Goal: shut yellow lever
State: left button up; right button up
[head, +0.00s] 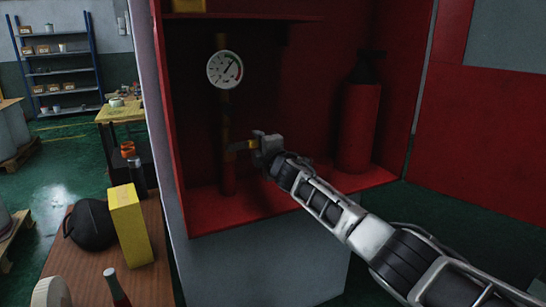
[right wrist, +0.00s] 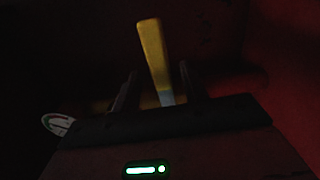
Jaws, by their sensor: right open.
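The yellow lever (head: 241,146) sits on the upright pipe (head: 227,172) inside the red cabinet and sticks out sideways to the right, across the pipe. My right gripper (head: 258,146) is at the lever's free end and hides part of it. In the right wrist view the lever (right wrist: 152,52) stands between the two dark fingers of my right gripper (right wrist: 158,82). The fingers are apart, with a gap visible on each side of the lever. Whether either finger touches it I cannot tell. My left gripper is out of view.
A red fire extinguisher (head: 359,125) stands to the right, behind my right arm. A red shelf (head: 250,17) spans above. A wooden table (head: 85,270) at left holds a yellow box (head: 130,225) and a black rounded object (head: 89,224).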

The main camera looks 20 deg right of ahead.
jog(key=s+d+p, duration=0.1)
jog(key=s+d, duration=0.1)
jog(key=s, duration=1.3)
jog(key=shift+d, duration=0.25)
jog(key=shift+s, duration=0.1)
